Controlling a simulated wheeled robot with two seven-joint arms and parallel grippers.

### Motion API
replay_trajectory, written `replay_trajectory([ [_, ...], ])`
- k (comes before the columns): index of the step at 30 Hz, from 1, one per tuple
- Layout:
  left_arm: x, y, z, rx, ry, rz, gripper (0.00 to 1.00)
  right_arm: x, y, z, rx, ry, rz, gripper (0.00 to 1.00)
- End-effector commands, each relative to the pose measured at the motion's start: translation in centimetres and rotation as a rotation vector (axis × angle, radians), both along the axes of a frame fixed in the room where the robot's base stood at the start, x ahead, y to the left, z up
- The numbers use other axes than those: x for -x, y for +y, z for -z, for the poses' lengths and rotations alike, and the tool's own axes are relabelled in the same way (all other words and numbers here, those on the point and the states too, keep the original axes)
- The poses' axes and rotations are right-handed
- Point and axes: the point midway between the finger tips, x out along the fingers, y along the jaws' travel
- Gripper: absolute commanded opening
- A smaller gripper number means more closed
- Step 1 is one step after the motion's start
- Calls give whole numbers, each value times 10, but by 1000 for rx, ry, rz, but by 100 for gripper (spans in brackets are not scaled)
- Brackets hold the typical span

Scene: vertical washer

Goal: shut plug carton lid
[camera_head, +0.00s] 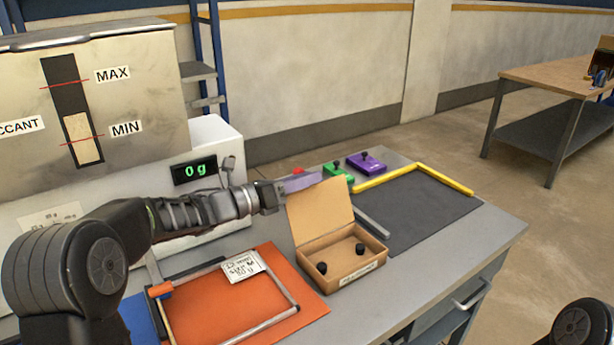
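The plug carton (344,268) is a small brown box on the grey workbench, with two black plugs inside. Its lid (320,215) stands open, raised at the carton's back edge. My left gripper (303,182) is at the lid's upper left corner, level with its top edge. Its pale purple tip is close to the lid; I cannot tell whether they touch, or whether the fingers are open or shut. My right gripper is out of view; only part of my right arm shows at the lower right corner.
An orange mat (225,310) with a metal frame and a written note lies left of the carton. A dark mat (425,208) with a yellow bar lies to the right. Green (338,175) and purple (366,163) blocks stand behind.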

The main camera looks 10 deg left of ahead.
Motion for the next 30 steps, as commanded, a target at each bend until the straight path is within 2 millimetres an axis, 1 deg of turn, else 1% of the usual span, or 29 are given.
replay_trajectory([
  [3, -4, -5, 0, -1, 0, 1, 27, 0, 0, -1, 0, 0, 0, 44],
  [10, -5, -5, 0, -1, -1, 0, 27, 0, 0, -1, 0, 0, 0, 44],
  [11, -4, -5, 0, -1, -1, 0, 26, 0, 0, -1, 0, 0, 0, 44],
  [20, -4, -4, 0, -1, -1, 0, 1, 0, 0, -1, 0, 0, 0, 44],
  [30, -4, -4, 0, -1, -1, 0, 0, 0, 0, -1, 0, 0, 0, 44],
])
